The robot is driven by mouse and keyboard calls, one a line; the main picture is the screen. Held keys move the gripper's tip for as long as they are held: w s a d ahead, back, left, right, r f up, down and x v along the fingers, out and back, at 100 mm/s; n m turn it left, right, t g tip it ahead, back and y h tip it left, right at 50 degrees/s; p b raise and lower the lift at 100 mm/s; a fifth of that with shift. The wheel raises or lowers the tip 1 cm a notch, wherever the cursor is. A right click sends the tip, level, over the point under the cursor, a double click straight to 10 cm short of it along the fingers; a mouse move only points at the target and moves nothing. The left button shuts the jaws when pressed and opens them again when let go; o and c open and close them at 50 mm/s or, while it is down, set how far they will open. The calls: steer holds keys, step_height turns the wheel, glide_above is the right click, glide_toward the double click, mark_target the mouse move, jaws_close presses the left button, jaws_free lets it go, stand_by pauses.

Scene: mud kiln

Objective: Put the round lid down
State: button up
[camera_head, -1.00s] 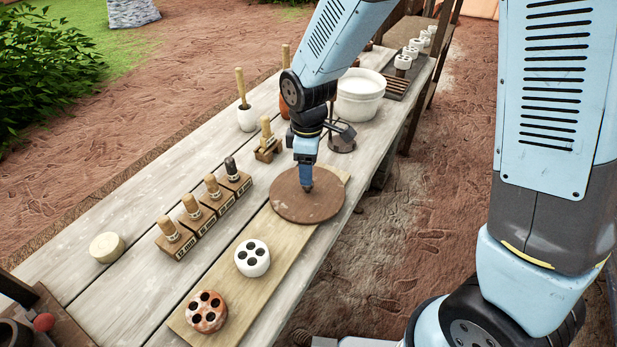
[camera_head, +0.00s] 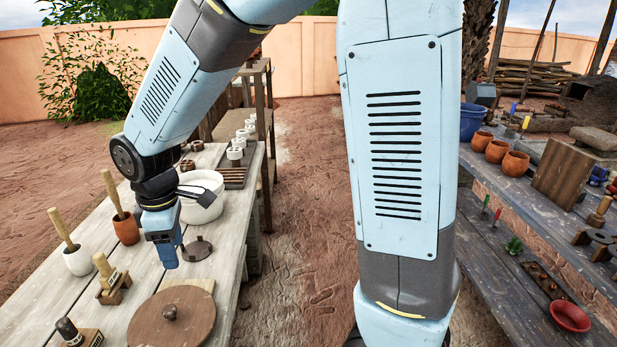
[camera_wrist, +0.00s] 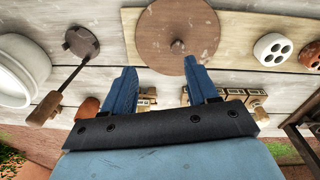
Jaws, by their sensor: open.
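The round lid (camera_head: 158,325) is a flat brown wooden disc with a small knob in its middle. It lies flat on a pale plank (camera_head: 198,284) on the long table. It also shows at the top of the wrist view (camera_wrist: 165,22), with its knob uncovered. My gripper (camera_head: 169,264) is above the table, apart from the lid and on its far side in the head view. In the wrist view my gripper's two fingers (camera_wrist: 160,68) are spread, with nothing between them.
A white bowl (camera_head: 203,208) and a dark disc with a handle (camera_head: 197,249) stand past the lid. Mallets in pots (camera_head: 124,228) and stamps (camera_head: 110,279) line the left. White pieces with holes (camera_wrist: 275,49) lie beside the lid. A second bench (camera_head: 500,265) stands right.

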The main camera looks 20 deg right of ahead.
steer(key=s+d+r+m+t, duration=0.3)
steer(key=d+r+m, duration=0.65)
steer(key=d, duration=0.65)
steer(key=s+d+r+m+t, duration=0.2)
steer(key=s+d+r+m, duration=0.4)
steer(key=s+d, duration=0.2)
steer(key=shift+s+d, duration=0.4)
steer(key=shift+d, duration=0.85)
steer(key=shift+r, duration=0.1)
steer(key=shift+c, duration=0.2)
